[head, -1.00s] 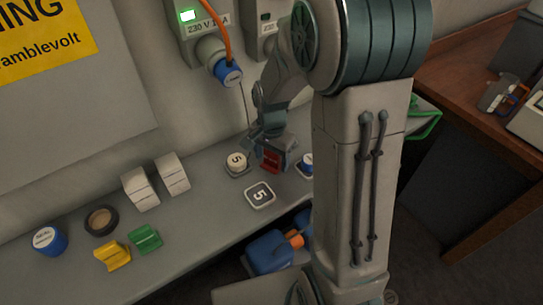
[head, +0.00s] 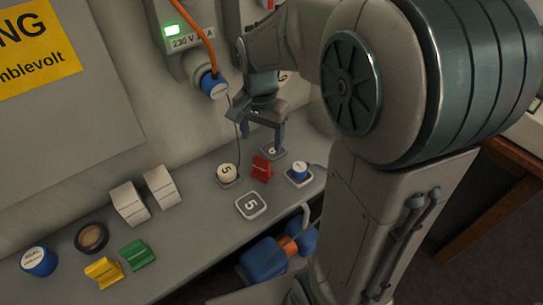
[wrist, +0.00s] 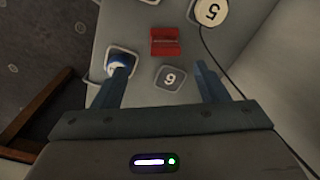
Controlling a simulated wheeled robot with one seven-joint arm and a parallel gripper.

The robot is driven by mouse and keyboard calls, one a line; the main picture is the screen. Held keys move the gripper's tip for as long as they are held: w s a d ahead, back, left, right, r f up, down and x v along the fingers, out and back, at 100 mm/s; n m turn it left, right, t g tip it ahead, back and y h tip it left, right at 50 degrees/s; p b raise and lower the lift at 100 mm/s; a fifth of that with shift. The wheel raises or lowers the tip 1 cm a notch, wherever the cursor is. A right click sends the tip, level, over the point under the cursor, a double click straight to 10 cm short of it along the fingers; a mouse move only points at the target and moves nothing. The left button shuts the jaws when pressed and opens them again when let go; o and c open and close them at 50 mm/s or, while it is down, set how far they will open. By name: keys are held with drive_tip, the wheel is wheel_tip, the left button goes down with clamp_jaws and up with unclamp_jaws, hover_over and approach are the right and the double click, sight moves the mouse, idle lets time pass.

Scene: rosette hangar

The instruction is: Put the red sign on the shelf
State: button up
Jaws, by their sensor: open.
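The red sign (head: 262,168) stands on the grey shelf (head: 195,225), between a round plug marked 5 and a blue-topped plug. In the wrist view the red sign (wrist: 165,41) lies ahead of my fingertips, and nothing touches it. My gripper (head: 260,128) is open and empty, above and behind the sign near the wall. In the wrist view my gripper (wrist: 163,68) has its two fingers wide apart, with a tile marked 6 showing between them.
The plug marked 5 (head: 228,174), a tile marked 5 (head: 252,205) and the blue-topped plug (head: 299,171) are close around the sign. Yellow (head: 103,271) and green (head: 137,254) signs stand further left. An orange cable (head: 197,32) hangs at the wall socket.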

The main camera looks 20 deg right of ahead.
drive_tip(key=s+r+n+t, duration=0.1)
drive_tip(key=s+n+t, duration=0.1)
drive_tip(key=s+n, duration=0.6)
drive_tip(key=shift+s+n+t, duration=0.4)
drive_tip(key=shift+s, duration=2.25)
drive_tip(key=shift+d+r, duration=0.1)
